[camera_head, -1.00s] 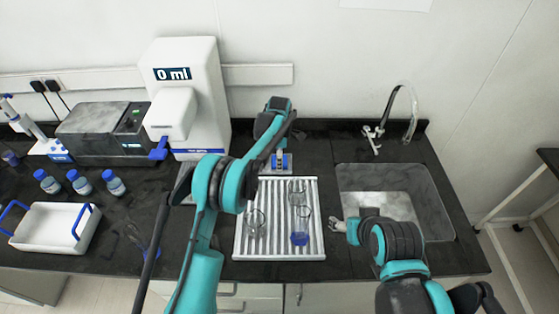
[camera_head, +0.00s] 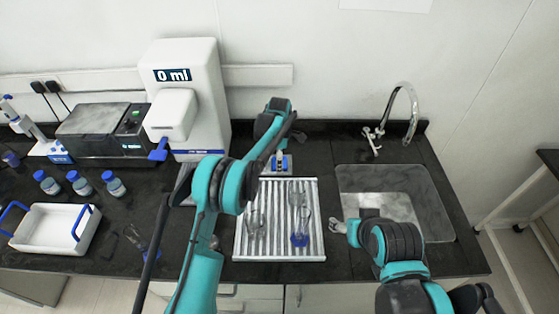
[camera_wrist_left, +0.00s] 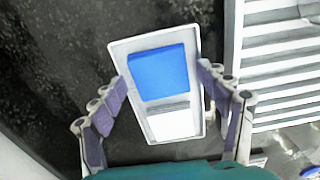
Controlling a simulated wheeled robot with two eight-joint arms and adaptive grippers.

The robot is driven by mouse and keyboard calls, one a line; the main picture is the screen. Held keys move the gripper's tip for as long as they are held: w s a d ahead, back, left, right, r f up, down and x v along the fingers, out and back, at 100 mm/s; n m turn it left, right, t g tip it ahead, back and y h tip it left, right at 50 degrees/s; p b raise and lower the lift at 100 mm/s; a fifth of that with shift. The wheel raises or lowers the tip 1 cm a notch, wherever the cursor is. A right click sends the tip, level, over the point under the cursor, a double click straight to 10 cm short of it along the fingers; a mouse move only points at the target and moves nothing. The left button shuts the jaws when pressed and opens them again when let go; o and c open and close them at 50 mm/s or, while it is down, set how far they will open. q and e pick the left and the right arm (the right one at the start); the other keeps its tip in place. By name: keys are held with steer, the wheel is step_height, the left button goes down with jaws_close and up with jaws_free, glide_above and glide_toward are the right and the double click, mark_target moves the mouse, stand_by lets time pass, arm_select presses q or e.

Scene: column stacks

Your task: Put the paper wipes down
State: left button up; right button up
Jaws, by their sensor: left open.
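The paper wipes (camera_wrist_left: 160,75), a white rectangular pack with a blue block and a white end, lie in the left wrist view between my left fingers. In the head view the pack (camera_head: 287,164) shows in part on the dark counter behind the ribbed rack, under my left gripper (camera_head: 280,157). My left gripper is open, with its fingers (camera_wrist_left: 165,82) on either side of the pack; a gap shows on the left, and the right finger is close to the edge. My right gripper (camera_head: 338,226) is low by the sink's left edge; its jaws are too small to read.
A ribbed rack (camera_head: 240,245) with clear glassware stands in front of the pack. A sink (camera_head: 428,205) with a tap (camera_head: 412,105) is to the right. A white dispenser (camera_head: 205,95) stands at back left, with several blue-capped bottles (camera_head: 78,184) and a white tray (camera_head: 45,240) further left.

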arm_select(q)
step_height(320, 180, up, 12)
steer(key=p, duration=0.1)
steer(key=shift+p, duration=0.35)
step_height(320, 180, up, 5)
steer(key=m, duration=0.2)
glide_above(272, 167)
steer(key=s+a+r+m+t, duration=0.2)
steer(key=s+a+r+m, duration=0.25)
steer(key=s, duration=0.25)
steer(key=s+a+r+m+t, duration=0.25)
steer(key=s+a+r, duration=0.2)
steer(key=s, duration=0.25)
steer(key=s+a+f+m+t, duration=0.1)
steer(key=s+a+f+m, duration=0.1)
steer(key=s, duration=0.4)
steer(key=s+a+f+m, duration=0.2)
steer(key=s+m, duration=0.2)
steer(key=s, duration=0.3)
steer(key=s+a+f+m+t, duration=0.1)
steer(key=s+a+m, duration=0.1)
steer(key=s, duration=0.5)
steer(key=shift+s+f+m+t, duration=0.2)
steer(key=shift+f+m+t, duration=0.2)
steer(key=shift+m, duration=0.1)
